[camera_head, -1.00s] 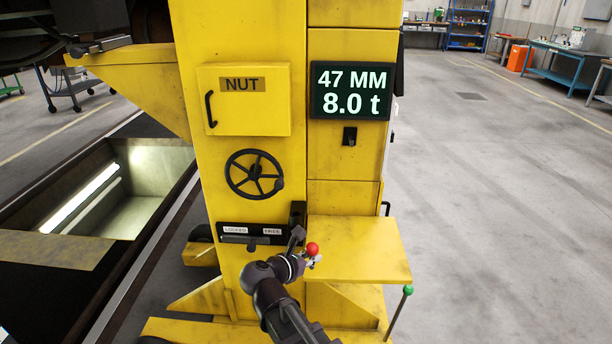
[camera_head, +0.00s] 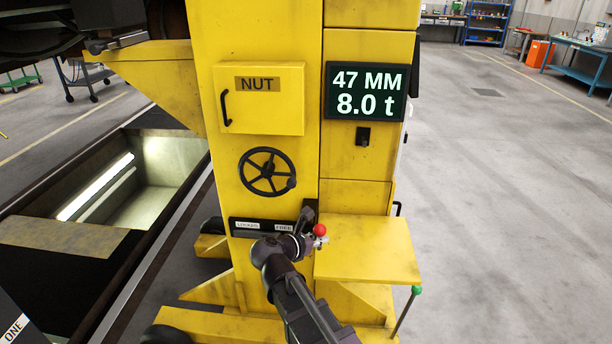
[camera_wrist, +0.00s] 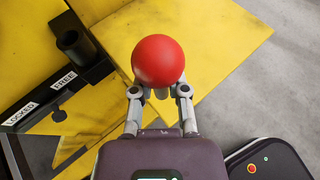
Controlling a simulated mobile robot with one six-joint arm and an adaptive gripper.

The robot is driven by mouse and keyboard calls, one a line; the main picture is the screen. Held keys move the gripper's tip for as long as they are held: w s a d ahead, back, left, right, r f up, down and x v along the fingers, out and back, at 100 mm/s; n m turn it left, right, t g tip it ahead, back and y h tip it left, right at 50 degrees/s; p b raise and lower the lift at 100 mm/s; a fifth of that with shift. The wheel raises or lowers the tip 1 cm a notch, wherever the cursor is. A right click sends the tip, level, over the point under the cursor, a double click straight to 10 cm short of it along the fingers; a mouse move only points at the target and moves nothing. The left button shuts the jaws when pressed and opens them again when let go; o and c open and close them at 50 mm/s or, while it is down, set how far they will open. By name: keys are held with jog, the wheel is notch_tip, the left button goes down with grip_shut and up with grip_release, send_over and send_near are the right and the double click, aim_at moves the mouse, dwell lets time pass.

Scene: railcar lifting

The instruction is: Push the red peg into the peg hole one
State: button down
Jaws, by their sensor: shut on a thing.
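The red peg shows as a round red ball head, in the head view (camera_head: 320,230) and large in the wrist view (camera_wrist: 158,61). My gripper, at the end of my arm in the head view (camera_head: 317,240), is shut on the peg beneath the ball; its two fingers also show in the wrist view (camera_wrist: 159,93). The ball hides most of the peg's shaft. The peg is beside the yellow column, by the shelf's left end. A label reading ONE (camera_head: 15,328) shows on a dark part at the lower left; I cannot make out a hole there.
The yellow column (camera_head: 258,205) carries a NUT door (camera_head: 262,115), a black handwheel (camera_head: 267,172) and a LOCKED/FREE strip with a black upright socket (camera_wrist: 75,48) at its end. A yellow shelf (camera_head: 375,250) juts right. An open pit (camera_head: 160,165) lies left.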

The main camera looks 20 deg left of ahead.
jog(key=w+a+r+p, duration=0.7)
jog(key=w+r+p, duration=0.1)
jog(key=w+r, duration=0.1)
jog(key=shift+w+r+p, duration=0.3)
jog(key=shift+w+r, duration=0.05)
jog(key=shift+w, duration=0.55)
jog(key=shift+a, duration=0.1)
jog(key=shift+f, duration=0.15)
jog(key=shift+f+b, duration=2.75)
jog(key=shift+b, duration=0.15)
jog(key=shift+f+b, duration=2.2)
